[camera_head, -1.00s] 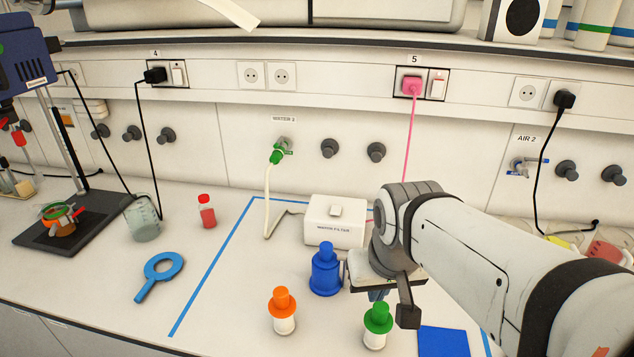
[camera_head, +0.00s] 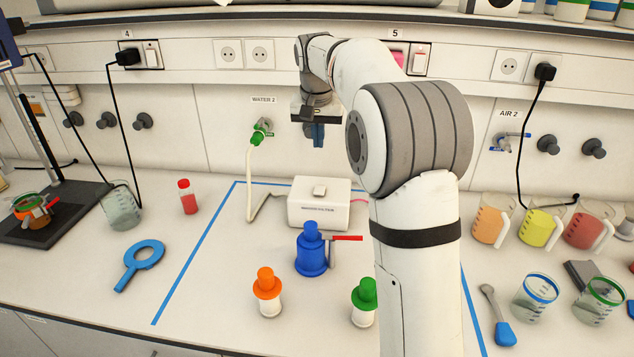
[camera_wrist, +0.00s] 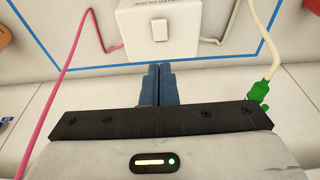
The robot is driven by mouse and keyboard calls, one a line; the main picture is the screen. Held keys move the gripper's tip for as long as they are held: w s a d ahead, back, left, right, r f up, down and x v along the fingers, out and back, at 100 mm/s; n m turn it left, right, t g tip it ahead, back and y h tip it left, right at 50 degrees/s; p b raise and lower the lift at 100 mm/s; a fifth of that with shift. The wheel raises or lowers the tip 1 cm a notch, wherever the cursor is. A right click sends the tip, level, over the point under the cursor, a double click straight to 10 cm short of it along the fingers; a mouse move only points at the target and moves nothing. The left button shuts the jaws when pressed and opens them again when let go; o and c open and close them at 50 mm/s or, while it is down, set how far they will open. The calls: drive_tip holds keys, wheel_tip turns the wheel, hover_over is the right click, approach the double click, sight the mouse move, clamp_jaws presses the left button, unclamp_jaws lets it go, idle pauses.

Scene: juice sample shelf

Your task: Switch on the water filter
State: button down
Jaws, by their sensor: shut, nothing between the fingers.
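The water filter (camera_head: 319,214) is a white labelled box on the bench, with a white rocker switch (camera_head: 319,190) on top. In the wrist view the filter (camera_wrist: 135,22) is at the top centre, with its switch (camera_wrist: 161,31) facing the camera. I cannot tell which way the rocker is set. My gripper (camera_head: 318,142) hangs above the filter, against the wall panel, fingers down and apart from it. In the wrist view its blue fingers (camera_wrist: 153,67) are shut and empty, with their tips pictured just below the filter's edge.
A green water tap (camera_head: 260,133) with a pale hose is left of my gripper. A blue bottle with a red handle (camera_head: 312,253), an orange-capped bottle (camera_head: 266,294) and a green-capped bottle (camera_head: 364,302) stand in front. My arm partly hides the pink plug (camera_head: 397,59).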

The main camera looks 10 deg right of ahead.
drive_tip(key=p, duration=0.1)
approach(319, 191)
drive_tip(key=x, duration=0.5)
drive_tip(key=shift+w+d, duration=0.1)
drive_tip(key=shift+w, duration=0.1)
drive_tip(key=shift+f, duration=0.6)
drive_tip(key=shift+f, duration=0.1)
drive_tip(key=f+t+b, duration=0.1)
drive_tip(key=b, duration=0.3)
drive_tip(key=shift+s+f, duration=0.15)
drive_tip(key=shift+s, duration=0.1)
drive_tip(key=shift+r, duration=0.3)
drive_tip(key=shift+w+r+p, duration=0.1)
drive_tip(key=shift+r+p, duration=0.05)
drive_tip(key=shift+p, duration=0.2)
